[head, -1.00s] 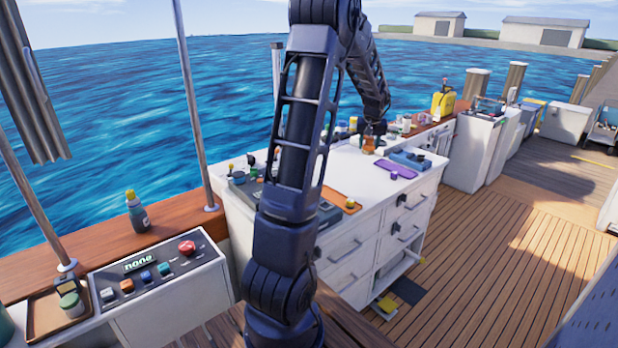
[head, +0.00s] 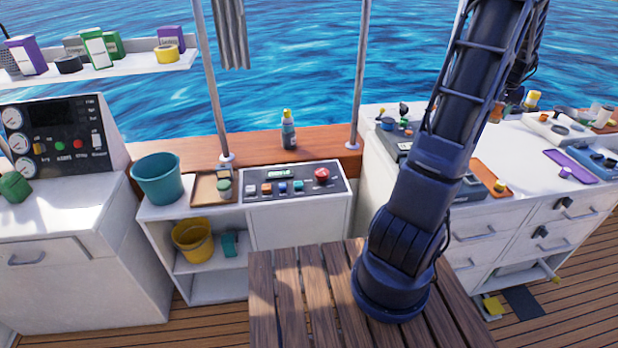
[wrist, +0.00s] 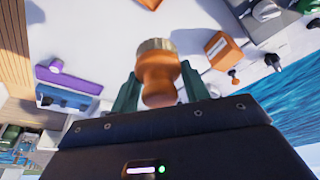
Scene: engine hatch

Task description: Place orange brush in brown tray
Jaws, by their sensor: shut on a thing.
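The orange brush (wrist: 158,88), with a tan bristle end, is held between the two dark green fingers of my gripper (wrist: 158,94) in the wrist view. The fingers are shut on its sides, and it appears above the white counter. The brown tray (head: 206,184) is in the head view, left of the button panel, on top of the white shelf unit. In the head view my arm leans up and right, away from the tray, and my gripper cannot be made out there.
A teal bucket (head: 158,178) stands just left of the tray, and a button panel (head: 294,183) lies to its right. A bottle (head: 288,130) stands on the wooden ledge behind. The white counter (head: 512,150) at right is crowded with small items.

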